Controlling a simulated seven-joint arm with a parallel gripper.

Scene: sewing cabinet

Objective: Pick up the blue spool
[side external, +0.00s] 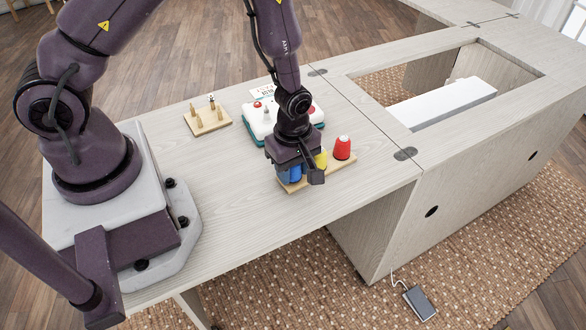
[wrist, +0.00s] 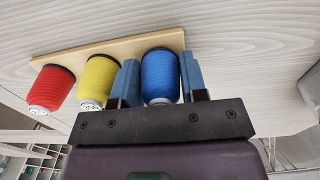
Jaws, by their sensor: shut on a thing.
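The blue spool (wrist: 160,76) is between the two fingers of my gripper (wrist: 160,84) in the wrist view, at one end of a wooden board. In the side external view my gripper (side external: 300,170) is low over the board, and the blue spool (side external: 291,174) shows partly behind it. My gripper is shut on the blue spool. The spool appears still at its place on the board; I cannot tell whether it is lifted at all.
The yellow spool (wrist: 98,80) stands right beside one finger, and the red spool (wrist: 50,88) is at the board's far end. The wooden board (side external: 340,172) lies near the table edge. A white and teal sewing box (side external: 262,125) and a pegged block (side external: 208,120) stand behind.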

